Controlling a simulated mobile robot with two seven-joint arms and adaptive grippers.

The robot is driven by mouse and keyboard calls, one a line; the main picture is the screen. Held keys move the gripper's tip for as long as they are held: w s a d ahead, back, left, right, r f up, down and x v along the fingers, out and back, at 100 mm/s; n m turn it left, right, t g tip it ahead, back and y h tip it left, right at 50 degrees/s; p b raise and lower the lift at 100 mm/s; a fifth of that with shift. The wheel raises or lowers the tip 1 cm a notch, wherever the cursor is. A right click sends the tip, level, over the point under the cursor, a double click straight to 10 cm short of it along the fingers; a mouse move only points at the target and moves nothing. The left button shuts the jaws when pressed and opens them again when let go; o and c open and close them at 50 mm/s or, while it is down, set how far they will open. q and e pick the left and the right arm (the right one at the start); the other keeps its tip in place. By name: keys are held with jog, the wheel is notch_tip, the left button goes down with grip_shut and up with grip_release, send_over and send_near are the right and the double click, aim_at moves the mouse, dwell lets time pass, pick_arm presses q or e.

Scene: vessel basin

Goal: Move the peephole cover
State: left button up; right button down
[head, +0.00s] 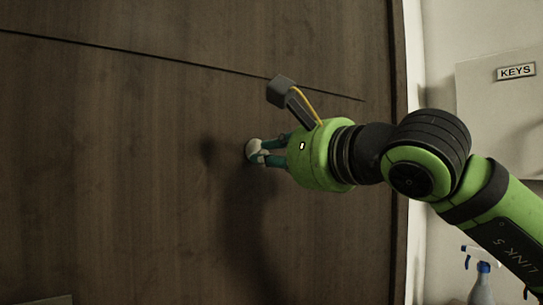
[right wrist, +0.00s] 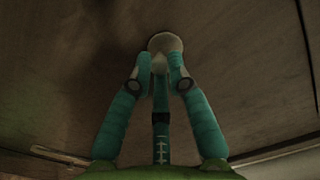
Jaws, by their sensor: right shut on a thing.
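The peephole cover (right wrist: 166,42) is a small pale round disc on the dark brown wooden door (head: 120,150). In the head view the pale cover (head: 251,147) shows at the tips of my right gripper (head: 256,153). My right gripper has teal fingers that reach the door from the right. In the right wrist view its fingertips (right wrist: 160,66) are closed together on the cover's lower part, so it is shut on the cover. The fingers hide part of the cover, and the peephole itself does not show. My left gripper is not in view.
A long dark seam (head: 180,65) crosses the door's upper part. At the right, past the door's edge, are a pale wall, a panel with a KEYS label (head: 516,71) and a spray bottle (head: 482,285). The door's left side is clear.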

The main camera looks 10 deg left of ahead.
jog(key=c, duration=1.2)
grip_release()
jog(key=shift+d, duration=0.1)
jog(key=v, duration=1.1)
jog(key=shift+s+d, duration=0.3)
